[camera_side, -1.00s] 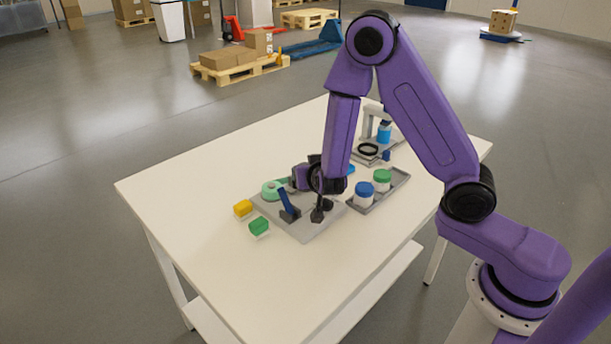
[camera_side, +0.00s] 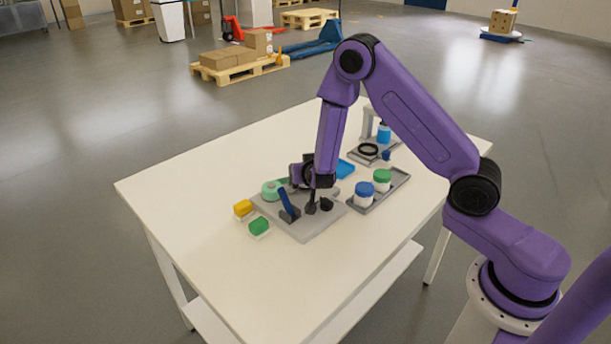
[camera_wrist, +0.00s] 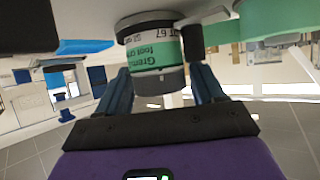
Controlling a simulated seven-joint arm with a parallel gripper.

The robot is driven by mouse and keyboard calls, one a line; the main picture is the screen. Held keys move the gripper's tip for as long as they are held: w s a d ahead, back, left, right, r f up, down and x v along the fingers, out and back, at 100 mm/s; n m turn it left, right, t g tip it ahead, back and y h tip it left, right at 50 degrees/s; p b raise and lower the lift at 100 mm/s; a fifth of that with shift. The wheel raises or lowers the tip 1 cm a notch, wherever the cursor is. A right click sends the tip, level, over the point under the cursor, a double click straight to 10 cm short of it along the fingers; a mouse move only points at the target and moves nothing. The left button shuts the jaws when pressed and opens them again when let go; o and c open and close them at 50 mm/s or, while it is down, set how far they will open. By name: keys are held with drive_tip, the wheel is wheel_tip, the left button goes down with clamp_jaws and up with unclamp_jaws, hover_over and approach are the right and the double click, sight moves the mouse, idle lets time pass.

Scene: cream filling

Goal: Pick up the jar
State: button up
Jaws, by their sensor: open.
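In the wrist view a jar (camera_wrist: 155,52) with a green printed label and grey ends hangs upside down in the picture, between the two blue fingers of my open gripper (camera_wrist: 160,76). I cannot tell whether either finger touches it. In the side view my gripper (camera_side: 297,176) is low over the grey fixture plate (camera_side: 315,229) and hides most of what lies behind it, so I cannot make out this jar there.
A blue-lidded jar (camera_side: 364,195) and a green-lidded jar (camera_side: 382,180) stand in a grey tray (camera_side: 393,188) to the right. A blue lever (camera_side: 287,201) rises from the plate. Yellow (camera_side: 243,208) and green (camera_side: 259,226) blocks lie left. The table's front is clear.

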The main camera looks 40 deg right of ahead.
drive_tip(key=c, duration=0.8)
drive_tip(key=shift+r, duration=0.15)
